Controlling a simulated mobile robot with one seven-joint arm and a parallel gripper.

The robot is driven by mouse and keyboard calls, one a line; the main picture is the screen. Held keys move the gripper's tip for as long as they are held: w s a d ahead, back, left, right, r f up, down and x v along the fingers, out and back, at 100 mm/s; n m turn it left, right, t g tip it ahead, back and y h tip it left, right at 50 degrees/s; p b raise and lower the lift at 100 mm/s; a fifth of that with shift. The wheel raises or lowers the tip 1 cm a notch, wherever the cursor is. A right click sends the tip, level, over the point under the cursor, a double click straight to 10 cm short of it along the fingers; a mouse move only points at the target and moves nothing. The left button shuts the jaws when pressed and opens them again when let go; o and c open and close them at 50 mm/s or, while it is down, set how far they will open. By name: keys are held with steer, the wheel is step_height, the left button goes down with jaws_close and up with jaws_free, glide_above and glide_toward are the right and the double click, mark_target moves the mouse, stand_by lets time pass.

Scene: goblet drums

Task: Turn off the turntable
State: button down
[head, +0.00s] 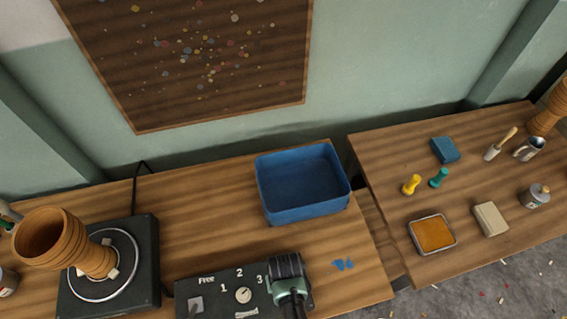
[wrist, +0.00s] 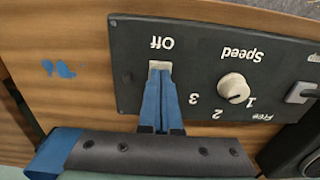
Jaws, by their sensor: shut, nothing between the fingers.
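The turntable (head: 66,291) is a dark square base with a round metal-rimmed platter, at the left of the table in the head view. A ribbed orange-brown goblet drum (head: 50,240) lies tilted on it. The dark control box (head: 215,288) has a Speed knob (wrist: 234,87) among 1, 2 and 3, and a switch (wrist: 160,66) beside the word Off, seen upside down in the wrist view. My gripper (wrist: 162,80) is shut and empty, its blue fingertips right at the Off switch. I cannot tell whether they touch it. My gripper hides that end of the box in the head view.
A blue open tray (head: 303,214) stands behind the box. Small blue marks (head: 342,264) lie right of it. Another toggle (head: 195,306) is by the word Free. A second table at right holds stamps (head: 411,185), an orange pad (head: 433,235) and other small items.

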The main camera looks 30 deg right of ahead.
steer(key=shift+r, duration=0.1)
step_height(320, 180, up, 7)
steer(key=p, duration=0.7)
stand_by(0.5)
